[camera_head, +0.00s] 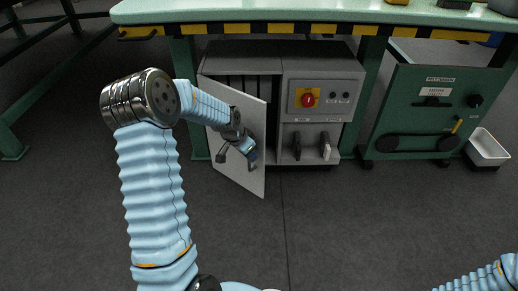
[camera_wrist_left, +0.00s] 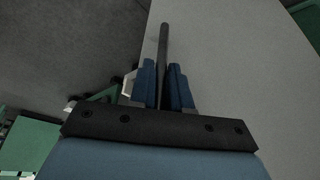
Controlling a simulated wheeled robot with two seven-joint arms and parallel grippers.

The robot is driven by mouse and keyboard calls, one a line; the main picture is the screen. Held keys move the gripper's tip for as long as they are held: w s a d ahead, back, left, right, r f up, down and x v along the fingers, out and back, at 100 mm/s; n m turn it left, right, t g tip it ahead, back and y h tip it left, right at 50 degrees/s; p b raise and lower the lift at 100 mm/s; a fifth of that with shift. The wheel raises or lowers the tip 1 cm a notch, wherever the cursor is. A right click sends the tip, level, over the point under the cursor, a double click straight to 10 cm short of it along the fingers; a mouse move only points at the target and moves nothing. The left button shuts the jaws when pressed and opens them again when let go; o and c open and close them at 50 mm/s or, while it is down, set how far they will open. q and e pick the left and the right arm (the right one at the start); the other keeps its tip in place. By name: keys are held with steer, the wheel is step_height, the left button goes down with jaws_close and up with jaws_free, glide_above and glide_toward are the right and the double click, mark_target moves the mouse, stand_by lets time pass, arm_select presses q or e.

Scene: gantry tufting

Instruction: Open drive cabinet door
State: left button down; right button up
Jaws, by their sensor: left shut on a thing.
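The drive cabinet (camera_head: 322,67) is a grey box under the green bench. Its light grey door (camera_head: 238,172) stands partly open, swung out on the left side, and dark parts show in the gap behind it. My left gripper (camera_head: 250,154) is at the door's outer right part. In the left wrist view the left gripper (camera_wrist_left: 163,88) has its blue fingers shut around a dark upright bar, the door handle (camera_wrist_left: 163,45), with the pale door face (camera_wrist_left: 235,60) behind it. Part of my right arm shows at the lower right, but its gripper is out of view.
The cabinet's right part carries a red knob on a yellow plate (camera_head: 308,98) and two handles below. A green wheeled unit (camera_head: 418,115) and a white tray (camera_head: 487,147) stand to the right. The bench top (camera_head: 300,14) overhangs the cabinet. The dark floor in front is clear.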

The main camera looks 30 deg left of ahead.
arm_select(q)
steer(key=s+a+m+g+h+p, duration=0.3)
steer(key=s+a+m+p, duration=0.2)
steer(key=s+a+m, duration=0.7)
steer(key=shift+s+a+g, duration=0.4)
steer(key=shift+s+a, duration=2.95)
steer(key=shift+a, duration=0.55)
steer(key=c, duration=1.2)
jaws_free()
steer(key=shift+o, duration=0.2)
